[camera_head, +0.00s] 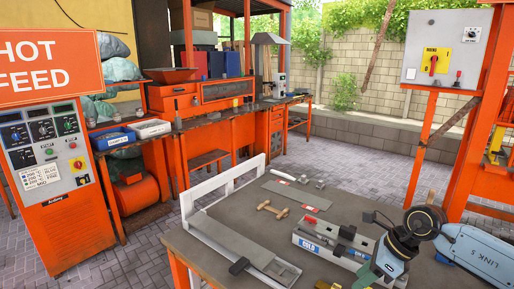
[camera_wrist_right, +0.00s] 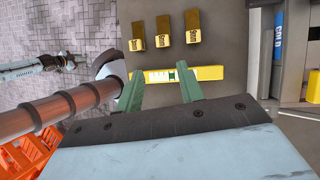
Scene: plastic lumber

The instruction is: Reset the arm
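My right arm comes in from the right in the head view, with its wrist (camera_head: 390,262) low over the near right part of the workbench (camera_head: 335,212). I see nothing held. My left arm and gripper are not in the head view.
Three brass-coloured blocks (camera_wrist_right: 164,30) lie beyond the level. A brown pipe-like bar (camera_wrist_right: 65,107) crosses the left of the wrist view. A grey and blue mould (camera_head: 335,238), a wooden piece (camera_head: 272,209) and a long metal tray (camera_head: 235,240) occupy the bench. An orange control cabinet (camera_head: 55,190) stands left.

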